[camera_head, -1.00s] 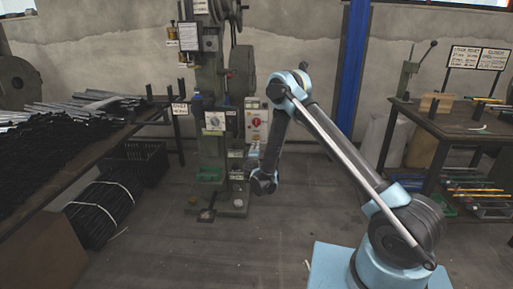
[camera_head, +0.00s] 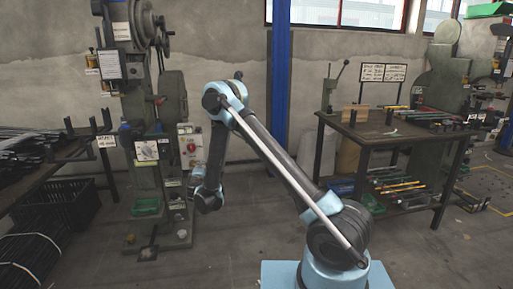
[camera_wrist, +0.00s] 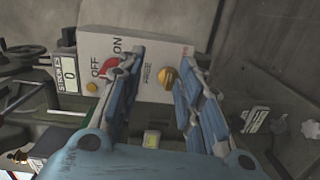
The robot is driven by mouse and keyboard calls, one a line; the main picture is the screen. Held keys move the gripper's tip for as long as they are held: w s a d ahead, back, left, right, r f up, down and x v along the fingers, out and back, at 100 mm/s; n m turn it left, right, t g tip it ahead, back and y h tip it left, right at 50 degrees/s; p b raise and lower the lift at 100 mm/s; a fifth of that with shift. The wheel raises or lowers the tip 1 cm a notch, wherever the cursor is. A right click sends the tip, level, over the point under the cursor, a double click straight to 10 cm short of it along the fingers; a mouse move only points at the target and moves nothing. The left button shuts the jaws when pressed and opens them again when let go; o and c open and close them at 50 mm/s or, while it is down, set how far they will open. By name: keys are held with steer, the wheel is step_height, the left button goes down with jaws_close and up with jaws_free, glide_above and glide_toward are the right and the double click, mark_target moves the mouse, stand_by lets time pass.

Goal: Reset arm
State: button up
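My arm stands in the middle of the head view, bent at its elbow, with its far end reaching down in front of the rivet press (camera_head: 145,95). My gripper (camera_wrist: 163,58) shows in the wrist view with its two blue-grey fingers apart and nothing held between them. It faces a pale control box (camera_wrist: 150,45) with a red ON/OFF switch (camera_wrist: 112,68) and a yellow knob (camera_wrist: 168,76). The fingers overlap the box in the picture; I cannot tell whether they touch it. The same box shows on the press in the head view (camera_head: 190,139). The fingertips are not clear there.
A table with dark bars (camera_head: 28,148) stands at the left, a black crate (camera_head: 62,203) below it. A workbench (camera_head: 385,133) with tools stands at the right, another green press (camera_head: 440,82) behind it. A blue post (camera_head: 281,70) rises at the back. Floor between is clear.

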steer(key=w+d+r+m+g+h, duration=0.1)
steer(key=d+r+m+g+h, duration=0.15)
steer(key=d+r, duration=0.6)
steer(key=w+d+r+m+g+h, duration=0.1)
steer(key=w+d+r+m+h, duration=0.2)
steer(key=d, duration=1)
steer(key=s+d+r+m+g+h, duration=0.1)
steer(key=s+d+r+m+g, duration=0.25)
steer(key=d, duration=0.55)
steer(key=s+d+r+m+h, duration=0.15)
steer(key=s+d+r, duration=0.25)
steer(key=s+d, duration=0.45)
steer(key=s+d+f+m+g+y, duration=0.15)
steer(key=s+d+m+g, duration=0.35)
steer(key=s+d, duration=1.1)
steer(key=s+a+f+m+g+y, duration=0.1)
steer(key=s+f+y, duration=0.1)
steer(key=s, duration=0.9)
steer(key=s+f+m+g+y, duration=0.1)
steer(key=s+f, duration=0.4)
steer(key=s, duration=0.6)
steer(key=shift+s+a+m+g+y, duration=0.4)
steer(key=shift+m+g, duration=0.1)
steer(key=shift+m, duration=0.15)
